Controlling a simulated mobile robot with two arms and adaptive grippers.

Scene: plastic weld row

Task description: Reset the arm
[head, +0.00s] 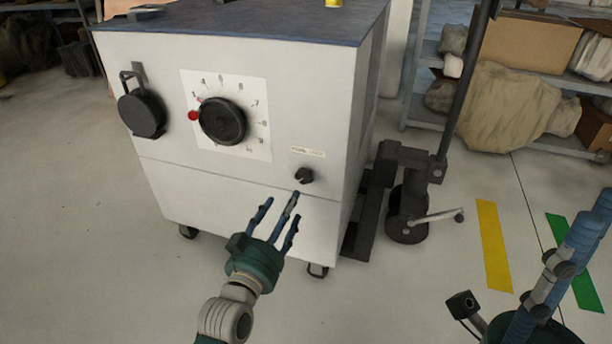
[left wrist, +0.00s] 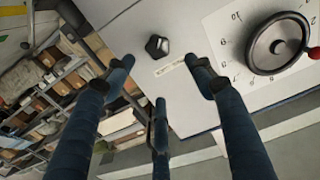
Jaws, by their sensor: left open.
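My left gripper (head: 278,215) is in front of the lower front panel of a white machine cabinet (head: 310,100) in the head view. Its blue fingers are spread and empty, pointing up toward a small black knob (head: 304,175). In the left wrist view the three fingers (left wrist: 160,90) are apart, with the knob (left wrist: 157,46) beyond them, not touched. A large black dial (head: 222,121) with a red handle knob sits on a numbered plate; it also shows in the left wrist view (left wrist: 278,45). My right gripper (head: 585,235) shows partly at the right edge; its finger opening is unclear.
A black stand with a pole (head: 408,200) is right of the cabinet. Shelves with boxes and sacks (head: 505,110) stand at the back right. Yellow (head: 494,245) and green (head: 575,265) floor strips lie at right. The floor at left is clear.

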